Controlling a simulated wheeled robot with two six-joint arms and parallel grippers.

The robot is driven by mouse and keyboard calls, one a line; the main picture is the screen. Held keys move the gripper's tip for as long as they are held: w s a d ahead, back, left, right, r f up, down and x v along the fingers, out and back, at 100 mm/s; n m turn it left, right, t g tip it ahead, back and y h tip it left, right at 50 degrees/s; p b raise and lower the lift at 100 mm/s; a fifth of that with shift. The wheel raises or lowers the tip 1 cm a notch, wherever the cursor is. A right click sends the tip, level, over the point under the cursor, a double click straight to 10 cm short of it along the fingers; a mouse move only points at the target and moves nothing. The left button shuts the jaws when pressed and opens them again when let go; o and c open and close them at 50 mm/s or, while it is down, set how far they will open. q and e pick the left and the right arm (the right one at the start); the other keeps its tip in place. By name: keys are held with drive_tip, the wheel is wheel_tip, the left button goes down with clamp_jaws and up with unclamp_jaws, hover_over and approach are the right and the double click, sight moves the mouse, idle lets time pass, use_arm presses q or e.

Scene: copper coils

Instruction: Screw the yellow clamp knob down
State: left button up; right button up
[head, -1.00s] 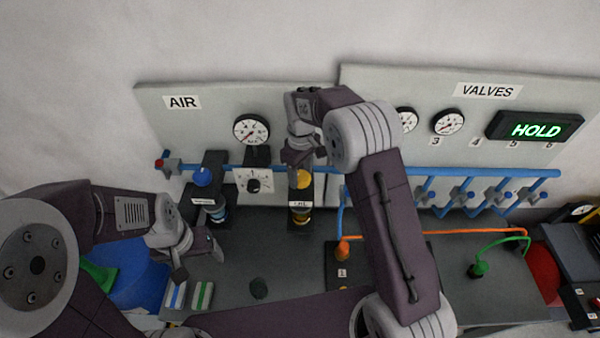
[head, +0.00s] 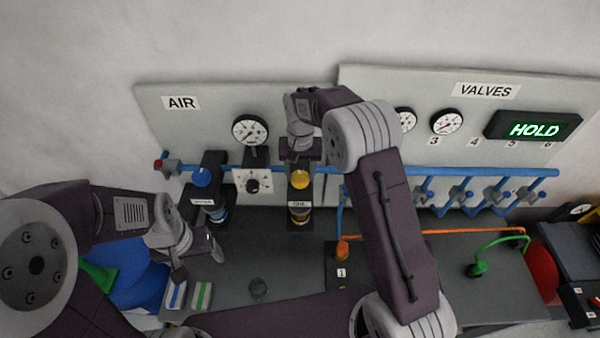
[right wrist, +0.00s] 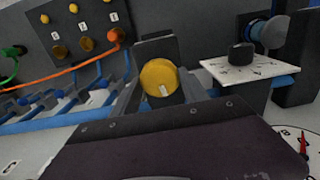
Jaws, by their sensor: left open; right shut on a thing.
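The yellow clamp knob (head: 300,179) sits on top of a black unit with a small white label and an amber lower part, in front of the AIR panel. In the right wrist view the knob (right wrist: 159,78) is a round yellow disc with a small white mark. My right gripper (head: 300,162) is at the knob from above and behind, shut on it; its finger partly surrounds the knob in the wrist view. My left gripper (head: 207,251) is open and empty, low at the left, apart from the knob.
A similar unit with a blue knob (head: 202,177) stands left of it, and a white dial plate (head: 252,182) lies between them. A blue pipe (head: 400,171) runs along the panels. The HOLD display (head: 534,128) is at right. The grey bench (head: 285,260) is mostly clear in front.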

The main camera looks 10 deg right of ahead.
sight(300, 176)
drive_tip(key=shift+s+f+m, duration=0.15)
drive_tip(key=shift+m, duration=0.65)
drive_tip(key=o, duration=1.4)
drive_tip(key=shift+c, duration=0.2)
drive_tip(key=shift+r, duration=0.45)
wheel_tip(300, 176, up, 8)
drive_tip(key=shift+s+a+r+b, duration=0.1)
drive_tip(key=shift+r+b, duration=0.1)
drive_tip(key=shift+b, duration=0.75)
